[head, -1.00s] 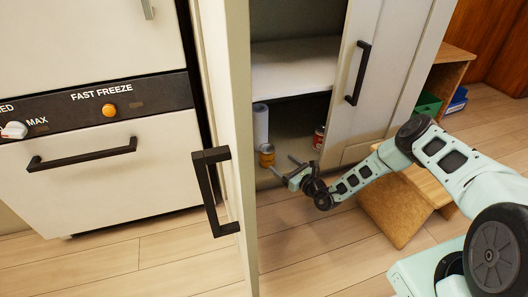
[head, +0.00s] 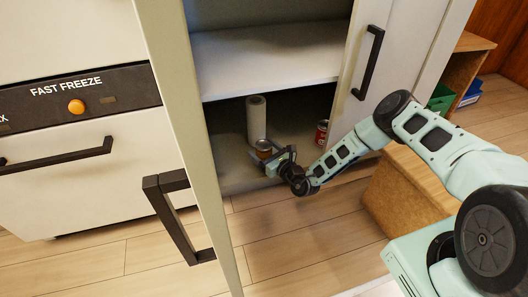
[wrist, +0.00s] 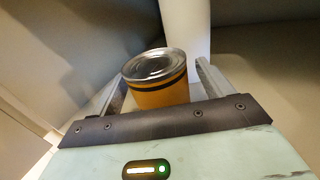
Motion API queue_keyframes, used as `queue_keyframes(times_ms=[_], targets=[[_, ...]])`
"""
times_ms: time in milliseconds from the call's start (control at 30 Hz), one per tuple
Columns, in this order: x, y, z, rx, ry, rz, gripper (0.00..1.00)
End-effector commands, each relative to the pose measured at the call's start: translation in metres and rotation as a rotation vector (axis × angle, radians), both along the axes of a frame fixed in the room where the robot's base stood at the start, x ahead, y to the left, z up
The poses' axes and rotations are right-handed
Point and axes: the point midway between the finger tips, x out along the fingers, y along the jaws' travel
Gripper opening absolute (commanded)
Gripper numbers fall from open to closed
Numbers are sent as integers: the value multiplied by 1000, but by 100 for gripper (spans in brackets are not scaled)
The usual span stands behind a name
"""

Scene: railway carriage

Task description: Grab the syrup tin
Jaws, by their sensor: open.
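An amber tin with a dark band and a silver lid (head: 264,149) stands upright on the cabinet floor. No label can be read; its colour suggests syrup. My gripper (head: 272,155) is open at the tin, low inside the cabinet. In the wrist view the tin (wrist: 160,92) stands between the two spread fingers, with a gap on the right; on the left the finger is close to it and I cannot tell whether they touch. The tin's lower part is hidden behind the gripper's front edge.
A white roll (head: 257,118) stands right behind the tin. A red tin (head: 321,133) stands further right. A shelf (head: 265,60) lies above. The open cabinet door with a black handle (head: 180,215) is left of my arm; another door (head: 385,65) is at right.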

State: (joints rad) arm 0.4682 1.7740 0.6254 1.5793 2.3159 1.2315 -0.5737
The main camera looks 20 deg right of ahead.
Motion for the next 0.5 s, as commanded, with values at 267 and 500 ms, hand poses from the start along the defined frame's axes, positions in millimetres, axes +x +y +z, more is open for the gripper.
queue_keyframes(times_ms=[267, 500], targets=[[0, 0, 0, 0, 0, 0, 35], [0, 0, 1, 1, -2, 0, 17]])
